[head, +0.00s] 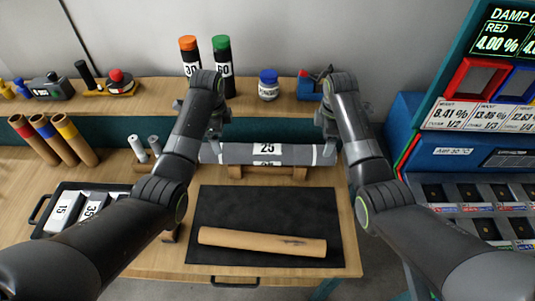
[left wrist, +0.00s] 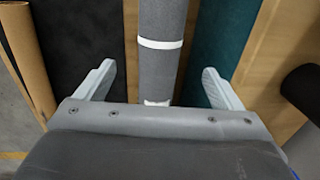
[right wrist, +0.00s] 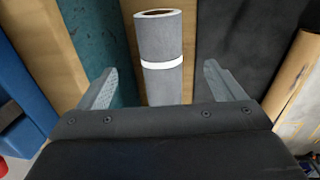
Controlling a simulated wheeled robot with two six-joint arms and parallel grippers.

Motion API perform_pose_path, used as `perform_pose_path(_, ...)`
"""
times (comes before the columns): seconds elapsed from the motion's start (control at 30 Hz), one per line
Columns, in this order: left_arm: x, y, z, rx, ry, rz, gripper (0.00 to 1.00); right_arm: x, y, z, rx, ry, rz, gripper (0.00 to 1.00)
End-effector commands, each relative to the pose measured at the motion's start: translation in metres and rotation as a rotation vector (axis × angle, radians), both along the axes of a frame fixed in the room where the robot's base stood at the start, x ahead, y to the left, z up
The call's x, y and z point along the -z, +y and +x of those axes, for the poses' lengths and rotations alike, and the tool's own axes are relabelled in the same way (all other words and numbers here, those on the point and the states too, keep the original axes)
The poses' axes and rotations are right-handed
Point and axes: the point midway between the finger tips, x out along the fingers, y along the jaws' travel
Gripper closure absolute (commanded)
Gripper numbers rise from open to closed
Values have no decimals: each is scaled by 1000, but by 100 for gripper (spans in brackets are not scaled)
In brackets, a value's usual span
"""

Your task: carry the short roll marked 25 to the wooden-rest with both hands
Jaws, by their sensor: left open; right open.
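The short grey roll marked 25 (head: 240,153) lies level across the wooden-rest (head: 300,173), its white label facing up. My left gripper (head: 214,132) is above the roll's left end, and my right gripper (head: 330,128) is above its right end. In the left wrist view the roll (left wrist: 162,70) runs between two spread fingers with gaps on both sides. In the right wrist view the roll (right wrist: 165,85) also lies between spread fingers, apart from both. Both grippers are open and empty. The arms hide parts of the roll's surroundings.
A brown roll (head: 262,243) lies on the black mat (head: 270,205) in front of the rest. A black tray (head: 62,190) with labelled weights stands at left. Upright rolls marked 30 (head: 189,58) and 60 (head: 222,70) stand behind. A display rack (head: 460,150) borders the right.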

Motion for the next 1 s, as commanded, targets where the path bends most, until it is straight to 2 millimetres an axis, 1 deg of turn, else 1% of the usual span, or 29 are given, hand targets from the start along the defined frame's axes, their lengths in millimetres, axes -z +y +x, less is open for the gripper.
perform_pose_path(0.03, 11, 0, 1, 0, 5, 1, 12, 11, 0, 1, 0, 5, -1, 12)
perform_pose_path(0.13, 30, 0, 3, 0, 5, 1, 12, 30, 0, 3, 0, 5, -1, 12)
perform_pose_path(0.33, 60, 0, 7, 0, 3, 1, 12, 61, 0, 7, 0, 4, -1, 12)
perform_pose_path(0.5, 81, 0, 10, -1, 3, 1, 12, 81, 0, 10, 0, 3, -1, 12)
perform_pose_path(0.7, 99, 0, 13, 0, 2, 0, 12, 99, 0, 13, 0, 2, 0, 12)
perform_pose_path(1.0, 113, 0, 15, -1, 1, -1, 12, 113, 0, 15, 0, 0, 0, 12)
